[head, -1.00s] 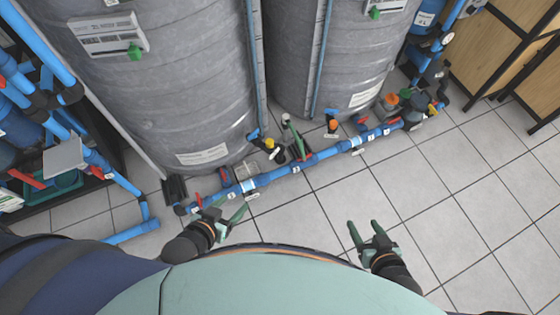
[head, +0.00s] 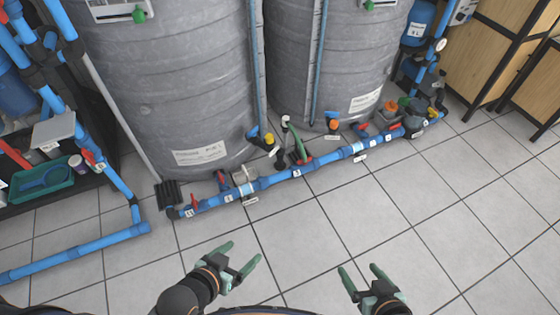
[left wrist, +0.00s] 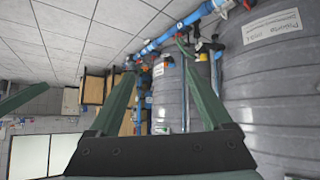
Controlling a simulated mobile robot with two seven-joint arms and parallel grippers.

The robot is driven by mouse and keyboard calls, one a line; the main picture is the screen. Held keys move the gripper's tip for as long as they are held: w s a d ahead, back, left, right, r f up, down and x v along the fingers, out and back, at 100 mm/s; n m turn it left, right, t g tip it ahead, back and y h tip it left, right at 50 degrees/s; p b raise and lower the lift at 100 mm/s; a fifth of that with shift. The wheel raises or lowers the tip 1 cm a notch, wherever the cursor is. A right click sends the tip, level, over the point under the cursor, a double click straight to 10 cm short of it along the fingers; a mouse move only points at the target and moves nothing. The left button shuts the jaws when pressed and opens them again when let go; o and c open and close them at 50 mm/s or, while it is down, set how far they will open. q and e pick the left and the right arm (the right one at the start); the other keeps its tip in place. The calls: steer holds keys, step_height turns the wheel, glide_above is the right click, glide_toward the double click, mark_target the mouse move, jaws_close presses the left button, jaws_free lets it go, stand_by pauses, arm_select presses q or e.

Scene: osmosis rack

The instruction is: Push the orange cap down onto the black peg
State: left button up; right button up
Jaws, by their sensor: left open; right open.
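A small orange cap (head: 333,124) shows in the head view at the foot of the right tank, on top of a dark fitting. Another orange piece (head: 391,105) is further right, among fittings. I cannot tell which of them the task means, and no separate black peg can be made out for certain. My left gripper (head: 240,257) is open and empty, over the floor in front of the pipe. Its fingers also show spread in the left wrist view (left wrist: 157,60). My right gripper (head: 360,268) is open and empty to the right, far from both orange pieces.
A blue pipe (head: 318,163) with red-handled valves runs along the floor before two large grey tanks (head: 165,80) (head: 350,60). A blue pipe frame and a shelf with a green tray (head: 42,178) stand at left. Tiled floor (head: 440,215) is clear at right.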

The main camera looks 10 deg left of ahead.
arm_select(q)
steer(key=shift+w+a+r, duration=0.15)
steer(key=shift+w+r, duration=0.05)
steer(key=shift+w, duration=0.1)
arm_select(e)
steer(key=shift+w+d+r, duration=0.1)
steer(key=shift+w+r, duration=0.1)
steer(key=shift+w, duration=0.1)
arm_select(q)
step_height(320, 180, up, 13)
steer(key=s+a+p, duration=0.1)
steer(key=a+p, duration=0.1)
steer(key=p, duration=1.6)
steer(key=shift+s+a+n+y, duration=0.35)
steer(key=shift+a+n+y, duration=0.05)
arm_select(e)
step_height(320, 180, up, 13)
steer(key=s+d, duration=0.1)
steer(key=d, duration=0.1)
steer(key=shift+s+d+m+h, duration=0.3)
steer(key=shift+s+m+h, duration=0.1)
steer(key=shift+c, duration=0.2)
